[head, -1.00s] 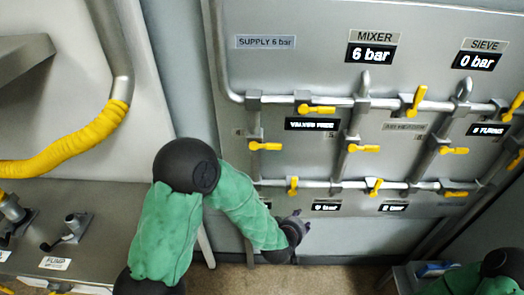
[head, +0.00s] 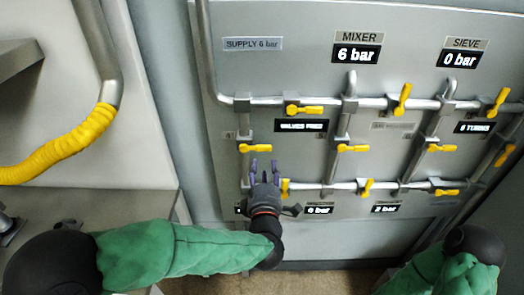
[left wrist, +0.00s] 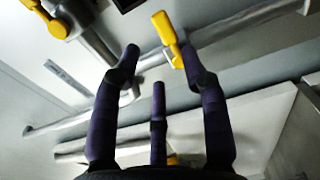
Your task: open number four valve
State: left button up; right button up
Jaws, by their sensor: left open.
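A grey panel (head: 300,70) carries pipes with several yellow valve handles. My left gripper (head: 263,165) is open and empty, fingers pointing up, in front of the panel's lower left. Just above it is a sideways yellow handle (head: 260,148). Just right of it is an upright yellow handle (head: 285,188), partly hidden by the gripper. In the left wrist view a yellow handle (left wrist: 167,38) shows near the right fingertip of the open gripper (left wrist: 160,58); I cannot tell whether they touch. My right gripper is not in view.
Displays read MIXER 6 bar (head: 357,53) and SIEVE 0 bar (head: 462,59). More yellow handles sit along the top pipe, such as one upright (head: 402,99). A yellow ribbed hose (head: 65,152) hangs at the left.

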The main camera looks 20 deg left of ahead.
aim_at(264, 148)
pick_arm(q)
jog(key=b+x, duration=0.1)
jog(key=x, duration=0.8)
jog(key=shift+w+f, duration=0.1)
grip_shut()
